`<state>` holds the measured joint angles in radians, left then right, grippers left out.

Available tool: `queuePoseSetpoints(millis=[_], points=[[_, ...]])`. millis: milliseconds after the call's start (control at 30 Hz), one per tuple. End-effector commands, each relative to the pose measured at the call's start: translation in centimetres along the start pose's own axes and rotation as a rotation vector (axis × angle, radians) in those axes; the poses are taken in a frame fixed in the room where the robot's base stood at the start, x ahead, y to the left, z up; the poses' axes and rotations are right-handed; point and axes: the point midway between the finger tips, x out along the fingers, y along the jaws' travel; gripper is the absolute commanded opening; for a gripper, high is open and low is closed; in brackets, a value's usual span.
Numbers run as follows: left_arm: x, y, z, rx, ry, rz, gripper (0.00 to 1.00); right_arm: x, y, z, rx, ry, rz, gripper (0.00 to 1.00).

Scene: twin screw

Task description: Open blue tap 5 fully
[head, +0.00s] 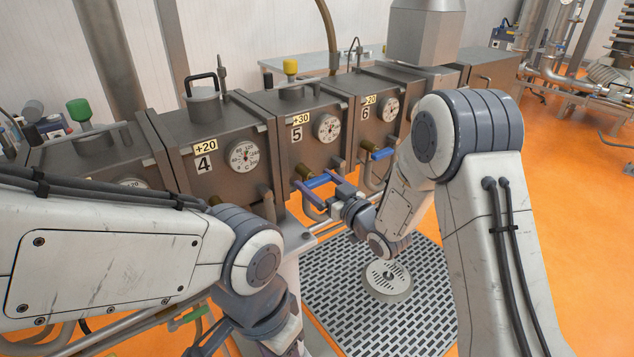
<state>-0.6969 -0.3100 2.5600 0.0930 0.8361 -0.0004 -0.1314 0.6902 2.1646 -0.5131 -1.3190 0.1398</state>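Tank 5 (299,134), marked "5" and "+30", stands in the middle of the row. Its blue tap handle (318,181) is at the tank's lower front, by a brass fitting. My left gripper (207,338) is low at the bottom left, partly cut off, away from the tap.
Tank 4 (205,138) stands left of tank 5, and tank 6 (366,97) right, with its own blue tap handle (383,154). A floor grate (425,310) with a round drain cover (388,281) lies below. Orange floor (545,170) is open at right.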

Motion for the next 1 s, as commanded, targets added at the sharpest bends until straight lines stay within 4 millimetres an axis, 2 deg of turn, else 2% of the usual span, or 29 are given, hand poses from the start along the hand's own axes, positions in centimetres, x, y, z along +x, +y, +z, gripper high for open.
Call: queuePoseSetpoints(millis=[33,100,133,367,567,1000], points=[[0.0,0.0,0.0,0.0,0.0,0.0,0.5,0.0,-0.1,0.0,0.0,0.0,-0.002,0.66],[0.0,0.0,0.0,0.0,0.0,0.0,0.5,0.0,-0.1,0.0,0.0,0.0,-0.002,0.39],[0.0,0.0,0.0,0.0,0.0,0.0,0.5,0.0,-0.1,0.0,0.0,0.0,-0.002,0.37],[0.5,0.0,0.0,0.0,0.0,0.0,0.5,-0.1,-0.1,0.1,-0.022,0.001,-0.003,0.37],[2.0,-0.1,0.1,0.0,0.0,0.0,0.5,-0.1,-0.1,0.3,-0.108,0.003,-0.003,0.37],[7.8,-0.6,0.4,0.0,0.0,0.0,0.5,-0.1,-0.1,0.6,-0.493,0.005,-0.002,0.37]])
